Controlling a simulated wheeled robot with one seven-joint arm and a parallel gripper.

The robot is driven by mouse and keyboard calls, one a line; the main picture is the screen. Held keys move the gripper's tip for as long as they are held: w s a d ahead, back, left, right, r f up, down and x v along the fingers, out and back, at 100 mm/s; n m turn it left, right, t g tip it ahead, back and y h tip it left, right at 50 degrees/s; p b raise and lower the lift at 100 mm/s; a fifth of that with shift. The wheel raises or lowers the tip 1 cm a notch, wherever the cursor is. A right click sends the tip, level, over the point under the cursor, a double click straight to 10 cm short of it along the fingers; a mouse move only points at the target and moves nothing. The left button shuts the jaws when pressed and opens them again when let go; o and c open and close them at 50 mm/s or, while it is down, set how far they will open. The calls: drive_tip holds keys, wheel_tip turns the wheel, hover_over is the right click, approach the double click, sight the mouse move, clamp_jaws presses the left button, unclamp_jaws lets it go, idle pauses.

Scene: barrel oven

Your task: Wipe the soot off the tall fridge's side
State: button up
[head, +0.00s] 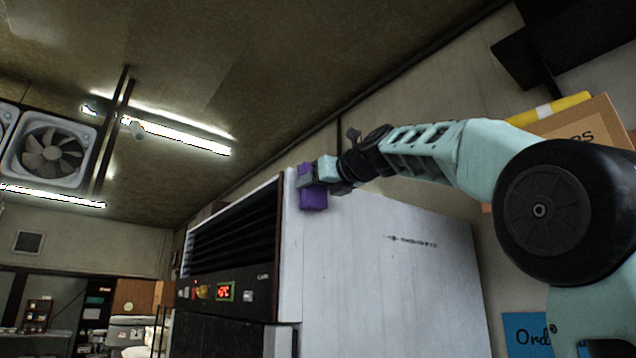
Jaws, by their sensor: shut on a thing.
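The tall fridge (375,290) stands in the middle of the head view, its pale side facing me and its dark louvred front to the left. A small dark streaky soot mark (412,241) shows on the right part of that side. My gripper (310,184) is at the upper front corner of the side, left of and above the mark. It is shut on a purple cloth or sponge (314,199), which is at or close against the side; I cannot tell if it touches. The gripper's fingers partly hide the purple thing.
A cardboard box (585,127) and a yellow item (550,107) are behind my arm at the right. A blue sign (527,333) is at the lower right. A ceiling fan unit (45,153) hangs at the left. The fridge side below my gripper is clear.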

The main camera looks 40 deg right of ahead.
sight(326, 190)
drive_tip(key=shift+w, duration=0.3)
drive_tip(key=shift+d, duration=1.6)
drive_tip(key=shift+w+d+r+p, duration=0.15)
drive_tip(key=shift+d+p, duration=0.4)
drive_tip(key=shift+d, duration=1.9)
drive_tip(key=shift+w+d+f+p, duration=0.15)
drive_tip(key=shift+d+p, duration=0.4)
drive_tip(key=shift+d, duration=1.9)
drive_tip(key=shift+r, duration=0.1)
drive_tip(key=shift+a, duration=0.1)
drive_tip(key=shift+s+a+p, duration=0.15)
drive_tip(key=shift+a+p, duration=0.25)
drive_tip(key=shift+a, duration=2.85)
drive_tip(key=shift+s+a+p, duration=0.15)
drive_tip(key=shift+a+p, duration=0.2)
drive_tip(key=shift+a, duration=2.9)
drive_tip(key=shift+s, duration=0.15)
